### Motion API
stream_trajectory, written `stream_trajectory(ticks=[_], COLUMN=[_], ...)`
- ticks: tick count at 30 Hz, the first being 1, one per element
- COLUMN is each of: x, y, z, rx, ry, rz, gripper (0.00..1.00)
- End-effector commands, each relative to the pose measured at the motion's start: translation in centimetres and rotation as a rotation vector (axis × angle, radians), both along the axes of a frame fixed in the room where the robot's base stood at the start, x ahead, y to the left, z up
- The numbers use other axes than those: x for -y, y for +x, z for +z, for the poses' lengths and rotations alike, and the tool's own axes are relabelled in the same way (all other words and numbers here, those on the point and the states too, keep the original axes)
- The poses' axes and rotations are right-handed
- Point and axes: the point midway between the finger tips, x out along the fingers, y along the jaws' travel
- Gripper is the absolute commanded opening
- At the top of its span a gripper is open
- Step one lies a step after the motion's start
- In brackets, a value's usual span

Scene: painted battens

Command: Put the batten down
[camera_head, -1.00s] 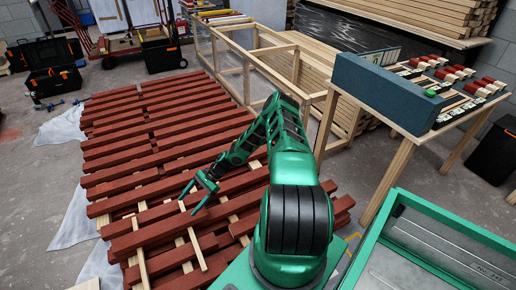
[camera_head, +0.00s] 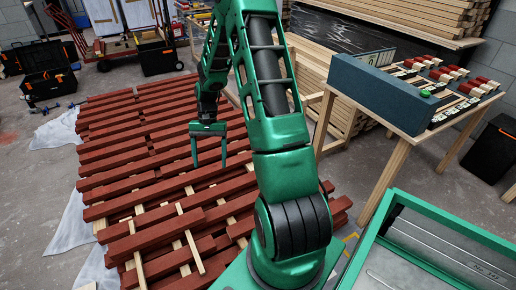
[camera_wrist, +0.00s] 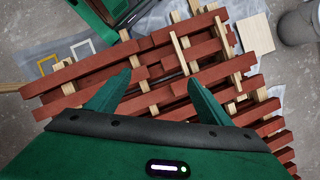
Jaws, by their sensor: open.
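Many red painted battens (camera_head: 150,178) lie in stacked rows on the floor, with pale unpainted strips (camera_head: 188,238) between and across them. They also fill much of the wrist view (camera_wrist: 205,50). My gripper (camera_head: 209,166) hangs above the rows, pointing down, with its two fingers apart. In the wrist view my gripper (camera_wrist: 155,85) shows its spread fingers with nothing held between them. The battens seen between the fingers lie below, apart from them as far as I can tell. I cannot tell which batten the task means.
A wooden table (camera_head: 392,146) at right carries a blue-grey box (camera_head: 385,92) and several red-and-white pieces. A green-edged tray (camera_head: 440,235) is at front right. Black toolboxes (camera_head: 48,82) stand at back left. White sheeting (camera_head: 75,222) edges the stack; grey floor (camera_head: 30,185) is clear at left.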

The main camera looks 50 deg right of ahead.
Motion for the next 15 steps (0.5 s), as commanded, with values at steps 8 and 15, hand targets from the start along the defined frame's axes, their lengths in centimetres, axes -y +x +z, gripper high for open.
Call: stream_trajectory(ticks=[8, 15], x=[0.5, 0.1], y=[-4.8, -9.9], z=[9.1, 15.6], rx=[0.04, 0.083], ry=[-0.129, -0.207], rz=[0.109, 0.18], gripper=[0.73, 0.73])
